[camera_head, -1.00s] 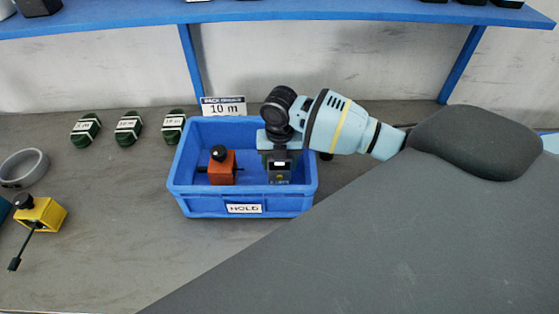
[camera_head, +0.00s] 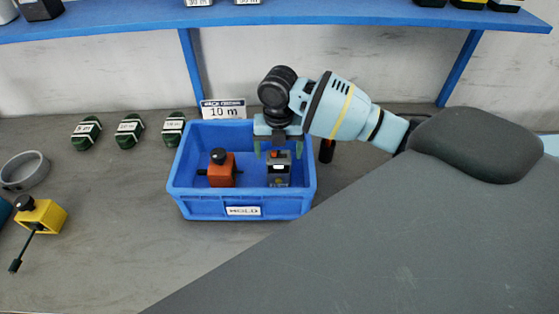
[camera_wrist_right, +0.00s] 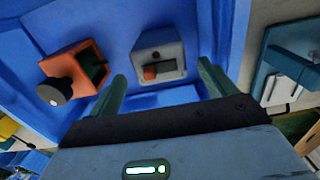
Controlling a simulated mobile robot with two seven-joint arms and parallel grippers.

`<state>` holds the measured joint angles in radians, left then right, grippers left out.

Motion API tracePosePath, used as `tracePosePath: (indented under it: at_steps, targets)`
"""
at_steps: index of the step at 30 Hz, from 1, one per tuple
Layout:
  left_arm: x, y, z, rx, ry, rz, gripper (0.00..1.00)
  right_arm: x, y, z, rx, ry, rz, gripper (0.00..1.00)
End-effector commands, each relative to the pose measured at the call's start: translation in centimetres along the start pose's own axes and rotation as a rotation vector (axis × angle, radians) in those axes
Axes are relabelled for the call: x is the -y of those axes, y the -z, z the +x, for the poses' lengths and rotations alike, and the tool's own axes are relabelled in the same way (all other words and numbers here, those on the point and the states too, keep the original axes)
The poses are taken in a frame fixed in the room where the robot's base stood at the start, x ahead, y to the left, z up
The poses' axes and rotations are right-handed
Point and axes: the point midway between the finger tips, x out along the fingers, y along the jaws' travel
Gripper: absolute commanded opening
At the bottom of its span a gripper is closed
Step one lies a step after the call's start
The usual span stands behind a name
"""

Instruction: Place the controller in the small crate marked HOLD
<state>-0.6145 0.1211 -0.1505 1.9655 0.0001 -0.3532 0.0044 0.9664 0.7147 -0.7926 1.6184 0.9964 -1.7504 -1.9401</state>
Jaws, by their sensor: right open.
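The blue crate marked HOLD (camera_head: 190,207) stands on the bench. A grey controller (camera_head: 279,171) with a small orange-red part on top is inside it, on the right side, and it also shows in the right wrist view (camera_wrist_right: 158,52). My right gripper (camera_head: 279,153) is open just above the controller, with green fingers apart and empty; in the right wrist view the fingers (camera_wrist_right: 160,85) flank the controller without gripping it. An orange box with a black knob (camera_head: 221,172) is also in the crate, left of the controller. My left gripper is not in view.
A "10 m" sign (camera_head: 223,109) stands behind the crate. Several dark green labelled items, including one nearby (camera_head: 173,129), line up to the left. A grey ring (camera_head: 25,171) and yellow box (camera_head: 42,214) lie farther left. A blue shelf (camera_head: 300,12) runs above.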

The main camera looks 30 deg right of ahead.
Motion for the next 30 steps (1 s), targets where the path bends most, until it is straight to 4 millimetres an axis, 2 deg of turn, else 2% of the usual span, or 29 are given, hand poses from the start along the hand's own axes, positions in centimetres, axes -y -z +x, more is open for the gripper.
tracePosePath:
  at_steps: [1,6,12,30]
  targets:
    - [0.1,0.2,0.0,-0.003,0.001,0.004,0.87,0.0,-0.1,-1.3,0.006,-0.003,-0.001,0.83]
    - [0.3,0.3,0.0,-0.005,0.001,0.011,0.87,0.0,-0.1,-4.1,0.004,-0.001,-0.001,0.83]
    - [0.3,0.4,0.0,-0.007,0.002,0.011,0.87,0.0,0.0,-5.8,0.0,0.001,0.0,0.83]
    - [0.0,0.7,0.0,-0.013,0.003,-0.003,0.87,0.0,0.0,-6.1,-0.001,0.002,0.0,0.83]
